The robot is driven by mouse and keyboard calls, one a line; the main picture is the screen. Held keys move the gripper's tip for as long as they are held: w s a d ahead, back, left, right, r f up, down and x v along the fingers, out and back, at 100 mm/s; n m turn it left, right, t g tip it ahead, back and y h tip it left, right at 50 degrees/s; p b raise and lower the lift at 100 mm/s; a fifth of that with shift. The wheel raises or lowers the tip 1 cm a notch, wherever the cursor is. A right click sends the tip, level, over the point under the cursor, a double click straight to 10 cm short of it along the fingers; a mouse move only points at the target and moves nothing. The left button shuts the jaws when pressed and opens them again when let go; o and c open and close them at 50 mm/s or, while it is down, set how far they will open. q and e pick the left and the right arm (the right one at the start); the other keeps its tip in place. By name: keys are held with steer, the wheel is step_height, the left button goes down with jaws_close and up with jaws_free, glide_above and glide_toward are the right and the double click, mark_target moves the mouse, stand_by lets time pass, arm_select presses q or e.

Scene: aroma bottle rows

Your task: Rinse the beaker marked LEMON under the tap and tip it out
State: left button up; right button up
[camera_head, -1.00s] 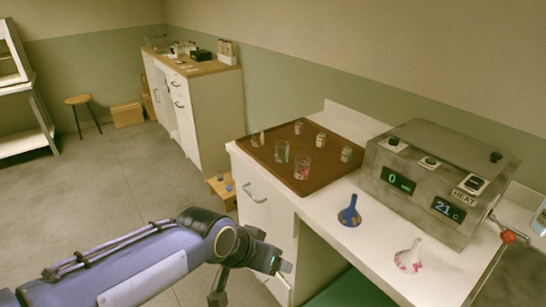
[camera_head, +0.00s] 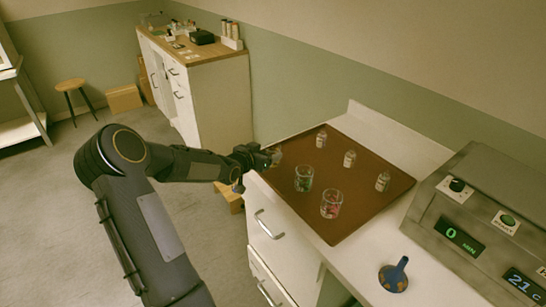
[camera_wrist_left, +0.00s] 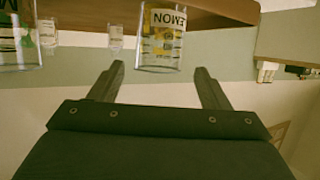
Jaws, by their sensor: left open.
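The beaker marked LEMON (camera_wrist_left: 160,48) is clear glass with yellow marks and a white label, partly cut by the top edge of the left wrist view. In the head view it stands at the tray's left corner (camera_head: 276,156), partly hidden by my gripper. My left gripper (camera_head: 268,158) is open beside it. In the left wrist view its two fingertips (camera_wrist_left: 161,68) are apart, with the beaker lined up between them; I cannot tell whether they touch it. The tap does not show. My right gripper is not in view.
Two more beakers, one with green marks (camera_head: 304,179) and one with red (camera_head: 331,205), stand in the same row on the brown tray (camera_head: 367,206). Several small bottles (camera_head: 349,159) stand behind.

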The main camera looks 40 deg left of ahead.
mark_target(276, 147)
arm_select(q)
steer(key=p+x, duration=0.1)
steer(key=x, duration=0.4)
steer(key=shift+r, duration=0.1)
steer(key=c, duration=1.1)
steer(key=shift+o, duration=0.2)
steer(key=shift+r, duration=0.1)
